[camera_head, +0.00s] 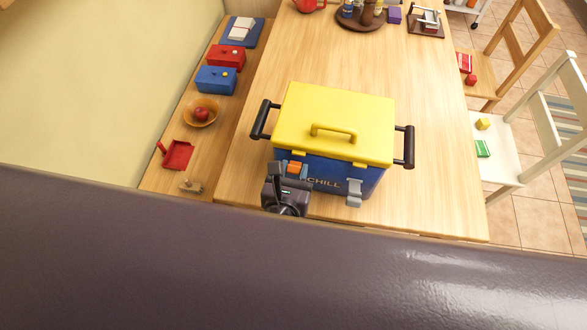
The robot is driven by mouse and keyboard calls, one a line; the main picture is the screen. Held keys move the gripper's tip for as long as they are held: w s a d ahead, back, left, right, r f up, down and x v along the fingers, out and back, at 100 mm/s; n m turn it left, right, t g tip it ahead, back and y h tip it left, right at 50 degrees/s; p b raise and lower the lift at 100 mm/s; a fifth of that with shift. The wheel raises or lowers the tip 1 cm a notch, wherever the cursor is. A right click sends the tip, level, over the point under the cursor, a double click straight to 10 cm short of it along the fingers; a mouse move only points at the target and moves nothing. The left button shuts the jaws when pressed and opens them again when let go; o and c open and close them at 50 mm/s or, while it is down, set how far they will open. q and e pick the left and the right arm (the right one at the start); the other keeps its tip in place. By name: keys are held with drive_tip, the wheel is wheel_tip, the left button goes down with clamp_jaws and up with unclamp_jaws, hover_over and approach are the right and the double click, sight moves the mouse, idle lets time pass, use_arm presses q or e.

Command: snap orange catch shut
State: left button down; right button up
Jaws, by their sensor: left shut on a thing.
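A cooler box with a closed yellow lid (335,115) and a blue body (327,170) marked CHILL stands on the wooden table. The orange catch (295,167) is at the left of its front face, just under the lid edge. My left gripper (290,176) is at the front of the cooler, shut on the orange catch. The gripper hides the catch's lower part, so I cannot tell whether it is latched. A grey catch (354,191) hangs at the right of the front face. My right gripper is not in view.
Black side handles (263,119) stick out from the cooler. A bench at left holds a red box (226,57), a blue box (216,80), a bowl (199,111) and a red dustpan (177,155). The table (440,170) right of the cooler is clear.

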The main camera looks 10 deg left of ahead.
use_arm(q)
drive_tip(key=c, duration=0.7)
unclamp_jaws()
drive_tip(key=shift+c, duration=0.2)
drive_tip(key=shift+s, duration=0.1)
drive_tip(key=b+v, duration=0.1)
drive_tip(key=v, duration=0.9)
drive_tip(key=shift+s+b, duration=0.3)
drive_tip(key=shift+b, duration=0.05)
drive_tip(key=shift+r, duration=0.1)
